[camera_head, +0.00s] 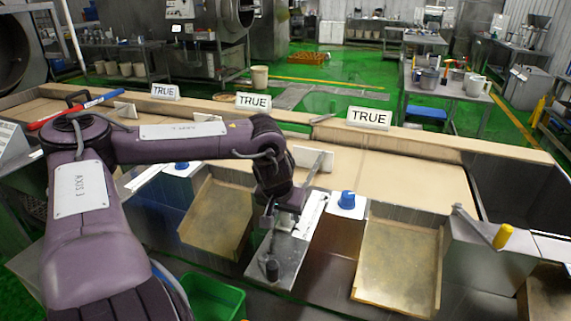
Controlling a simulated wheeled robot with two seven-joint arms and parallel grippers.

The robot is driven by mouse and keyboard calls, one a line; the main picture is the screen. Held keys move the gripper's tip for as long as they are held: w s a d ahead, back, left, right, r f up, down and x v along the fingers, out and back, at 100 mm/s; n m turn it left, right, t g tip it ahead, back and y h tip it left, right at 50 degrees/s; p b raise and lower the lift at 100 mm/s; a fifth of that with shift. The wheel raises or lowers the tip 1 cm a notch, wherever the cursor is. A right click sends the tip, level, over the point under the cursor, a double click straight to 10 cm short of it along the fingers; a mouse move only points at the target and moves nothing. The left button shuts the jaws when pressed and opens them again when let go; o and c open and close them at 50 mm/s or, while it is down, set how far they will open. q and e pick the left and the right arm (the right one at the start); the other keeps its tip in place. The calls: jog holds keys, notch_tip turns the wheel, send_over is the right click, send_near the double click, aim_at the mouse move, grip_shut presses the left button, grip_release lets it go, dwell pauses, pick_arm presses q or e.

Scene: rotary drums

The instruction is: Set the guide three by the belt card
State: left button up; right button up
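Three white cards reading TRUE stand along the back of the belt line: a left card (165,92), a middle card (253,101) and a right card (369,118). A guide arm with a yellow knob (503,236) angles over the front edge at the right. A pale upright plate (312,165) stands on the belt behind my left gripper (281,214). That gripper points down over a grey metal plate with a black knob (272,270). Its finger gap and any contact are unclear. My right gripper is out of view.
Blue knobs (347,200) sit on white blocks along the front edge. Sloped tan chutes (398,268) lie in front of the belt (410,182). A red and blue bar (75,109) lies at the far left. A green bin (212,298) stands below.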

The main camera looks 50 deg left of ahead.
pick_arm(q)
jog(key=shift+w+r, duration=0.1)
jog(key=shift+r, duration=0.5)
jog(key=v, duration=0.3)
jog(key=shift+s+d+r, duration=0.15)
jog(key=shift+s+r, duration=0.15)
jog(key=b+v, duration=0.1)
jog(key=v, duration=0.2)
jog(key=shift+s+f, duration=0.1)
